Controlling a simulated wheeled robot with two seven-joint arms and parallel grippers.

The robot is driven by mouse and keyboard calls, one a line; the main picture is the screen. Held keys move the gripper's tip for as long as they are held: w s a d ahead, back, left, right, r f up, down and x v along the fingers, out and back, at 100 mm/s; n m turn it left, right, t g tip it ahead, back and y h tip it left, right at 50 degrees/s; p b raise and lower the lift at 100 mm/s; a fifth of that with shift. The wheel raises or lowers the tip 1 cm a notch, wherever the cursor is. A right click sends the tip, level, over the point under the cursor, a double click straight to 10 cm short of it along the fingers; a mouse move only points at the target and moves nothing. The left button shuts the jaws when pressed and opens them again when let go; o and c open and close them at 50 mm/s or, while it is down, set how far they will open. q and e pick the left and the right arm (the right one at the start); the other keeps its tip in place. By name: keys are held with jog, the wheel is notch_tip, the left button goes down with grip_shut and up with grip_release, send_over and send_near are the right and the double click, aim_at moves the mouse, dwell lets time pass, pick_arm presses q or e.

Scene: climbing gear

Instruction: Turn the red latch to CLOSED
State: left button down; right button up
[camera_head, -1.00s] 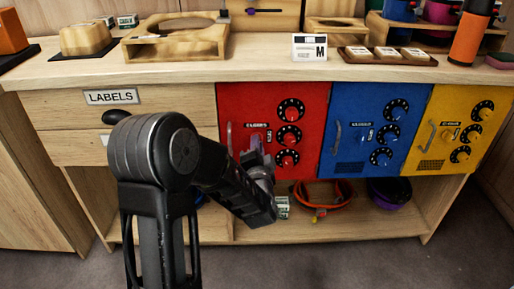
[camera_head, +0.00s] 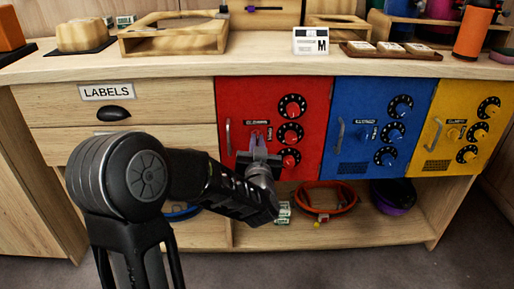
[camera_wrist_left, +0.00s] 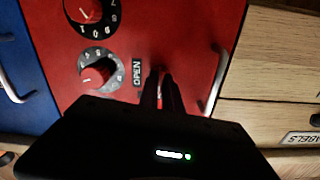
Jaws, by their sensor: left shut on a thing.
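The red cabinet door (camera_head: 235,96) is at the centre of the head view and fills the middle of the left wrist view (camera_wrist_left: 195,35). My left gripper (camera_head: 259,146) is against it, left of its lower dials. In the left wrist view the gripper's two dark fingers (camera_wrist_left: 162,80) are close together on a small part at the door face, beside a label reading OPEN (camera_wrist_left: 137,73). The red latch is mostly hidden by the fingers. The label above the gripper in the head view (camera_head: 257,122) is too small to read. My right gripper is not in view.
A metal handle (camera_head: 228,136) stands left of the gripper, and dials (camera_head: 291,133) are close on its right. A blue door (camera_head: 350,105) and a yellow door (camera_head: 440,115) lie further right. An orange coil (camera_head: 327,205) lies on the shelf below.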

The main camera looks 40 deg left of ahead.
pick_arm(q)
jog(key=shift+f+n+b, duration=0.1)
jog(key=shift+n+b, duration=0.3)
jog(key=shift+n, duration=0.5)
jog(key=c, duration=1.5)
grip_release()
jog(key=shift+c, duration=0.2)
jog(key=shift+s, duration=0.1)
jog(key=p+v, duration=0.2)
jog(key=v, duration=0.5)
jog(key=shift+s+d, duration=0.25)
